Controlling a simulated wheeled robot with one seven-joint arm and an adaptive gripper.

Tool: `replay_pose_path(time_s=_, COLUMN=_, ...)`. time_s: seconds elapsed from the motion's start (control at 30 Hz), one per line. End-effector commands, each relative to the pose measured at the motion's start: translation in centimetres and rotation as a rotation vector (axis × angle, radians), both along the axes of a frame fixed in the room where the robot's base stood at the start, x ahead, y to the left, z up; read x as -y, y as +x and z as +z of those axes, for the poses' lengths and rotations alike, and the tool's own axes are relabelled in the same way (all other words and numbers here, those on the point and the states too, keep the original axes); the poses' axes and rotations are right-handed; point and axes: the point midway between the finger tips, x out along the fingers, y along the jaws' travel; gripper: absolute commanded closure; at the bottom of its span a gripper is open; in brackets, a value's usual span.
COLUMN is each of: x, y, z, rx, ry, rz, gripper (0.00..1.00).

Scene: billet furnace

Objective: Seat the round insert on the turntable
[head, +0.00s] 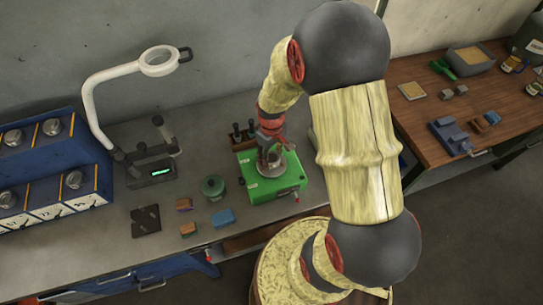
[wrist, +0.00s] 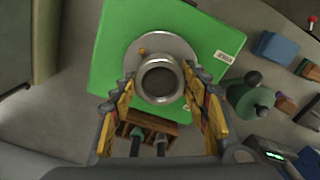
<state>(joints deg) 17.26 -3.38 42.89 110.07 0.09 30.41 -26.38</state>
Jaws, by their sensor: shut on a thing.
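The round insert (wrist: 160,80) is a silver ring with a dark bore, between my fingertips in the wrist view. My gripper (wrist: 159,84) is shut on it. Behind it is the turntable (wrist: 140,52), a pale grey disc on a green base (wrist: 110,55), with a small brass pin near the insert's upper left. The insert overlaps the disc's lower right part in this view. In the head view my gripper (head: 271,140) is over the turntable (head: 272,170) on the green base (head: 290,183). I cannot tell whether the insert touches the disc.
A wooden rack with dark-handled tools (head: 238,138) stands behind the base. A green round knobbed piece (head: 213,187) and coloured blocks (head: 223,217) lie to its left. A lamp (head: 100,100) and a digital readout (head: 158,172) stand further left.

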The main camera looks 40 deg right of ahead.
Motion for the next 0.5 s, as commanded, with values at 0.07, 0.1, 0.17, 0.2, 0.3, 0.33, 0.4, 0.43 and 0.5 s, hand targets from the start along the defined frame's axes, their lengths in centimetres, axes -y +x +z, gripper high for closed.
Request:
replay_pose_path(time_s=0.07, x=0.03, y=0.09, z=-0.11, rx=0.002, ry=-0.001, rz=0.000, gripper=1.00)
replay_pose_path(time_s=0.1, x=0.03, y=0.09, z=-0.17, rx=0.002, ry=-0.001, rz=0.000, gripper=1.00)
replay_pose_path(time_s=0.17, x=0.03, y=0.09, z=-0.27, rx=0.002, ry=-0.001, rz=0.000, gripper=1.00)
replay_pose_path(time_s=0.2, x=0.03, y=0.09, z=-0.34, rx=0.002, ry=-0.001, rz=0.000, gripper=1.00)
replay_pose_path(time_s=0.3, x=0.03, y=0.09, z=-0.50, rx=0.002, ry=-0.001, rz=0.000, gripper=1.00)
replay_pose_path(time_s=0.33, x=0.03, y=0.09, z=-0.55, rx=0.002, ry=-0.001, rz=0.000, gripper=1.00)
replay_pose_path(time_s=0.4, x=0.03, y=0.09, z=-0.53, rx=0.002, ry=-0.001, rz=0.000, gripper=0.52)
replay_pose_path(time_s=0.43, x=0.03, y=0.09, z=-0.53, rx=0.002, ry=-0.001, rz=0.000, gripper=0.50)
replay_pose_path(time_s=0.5, x=0.02, y=0.06, z=-0.53, rx=0.001, ry=-0.001, rz=0.000, gripper=0.47)
